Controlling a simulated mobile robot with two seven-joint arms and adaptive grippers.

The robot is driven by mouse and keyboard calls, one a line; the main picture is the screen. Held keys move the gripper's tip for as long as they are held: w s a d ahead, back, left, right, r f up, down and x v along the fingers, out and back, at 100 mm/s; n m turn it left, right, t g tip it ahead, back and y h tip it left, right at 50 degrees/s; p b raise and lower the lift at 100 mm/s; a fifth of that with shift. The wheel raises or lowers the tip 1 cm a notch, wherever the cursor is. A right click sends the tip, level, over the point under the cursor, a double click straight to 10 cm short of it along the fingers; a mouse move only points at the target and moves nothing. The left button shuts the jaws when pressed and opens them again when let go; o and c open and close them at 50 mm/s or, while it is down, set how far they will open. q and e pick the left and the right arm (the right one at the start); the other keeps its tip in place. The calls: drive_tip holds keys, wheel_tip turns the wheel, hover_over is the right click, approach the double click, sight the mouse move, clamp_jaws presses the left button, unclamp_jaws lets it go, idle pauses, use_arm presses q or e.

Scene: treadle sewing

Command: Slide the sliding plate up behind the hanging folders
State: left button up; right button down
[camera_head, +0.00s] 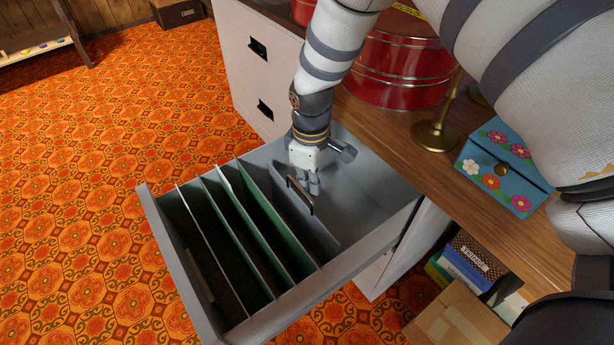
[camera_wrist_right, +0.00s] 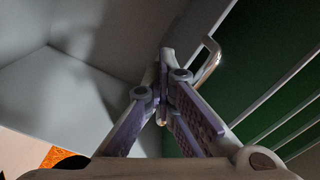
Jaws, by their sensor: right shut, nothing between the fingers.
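The grey sliding plate (camera_head: 325,233) stands in the open drawer, a gap away from the hanging folders (camera_head: 240,215). A bowed metal handle (camera_head: 299,196) sits on it; the handle also shows in the wrist view (camera_wrist_right: 209,62). My right gripper (camera_head: 313,190) reaches down into the drawer on the empty side of the plate, close beside the handle. Its fingertips (camera_wrist_right: 163,90) are together with nothing between them, and the handle lies outside them. Whether a finger touches the plate or handle I cannot tell. My left gripper is not in view.
The grey drawer (camera_head: 160,215) has free room on the plate's far side from the folders. The wooden top (camera_head: 390,125) beside it holds red tins (camera_head: 405,70), a brass candlestick (camera_head: 437,130) and a flowered blue box (camera_head: 505,170). A cardboard box (camera_head: 455,318) stands below.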

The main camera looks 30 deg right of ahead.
sight(298, 189)
drive_tip(key=shift+a, duration=0.2)
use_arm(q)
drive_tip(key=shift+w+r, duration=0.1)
use_arm(e)
drive_tip(key=shift+a, duration=0.45)
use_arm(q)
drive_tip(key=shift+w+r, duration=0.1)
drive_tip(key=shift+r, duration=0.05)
use_arm(e)
drive_tip(key=shift+a, duration=0.35)
drive_tip(key=shift+s+a, duration=0.1)
use_arm(q)
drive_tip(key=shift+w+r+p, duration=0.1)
drive_tip(key=shift+p, duration=0.2)
use_arm(e)
drive_tip(key=shift+a, duration=0.6)
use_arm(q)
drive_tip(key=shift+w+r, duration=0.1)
use_arm(e)
drive_tip(key=shift+a, duration=0.45)
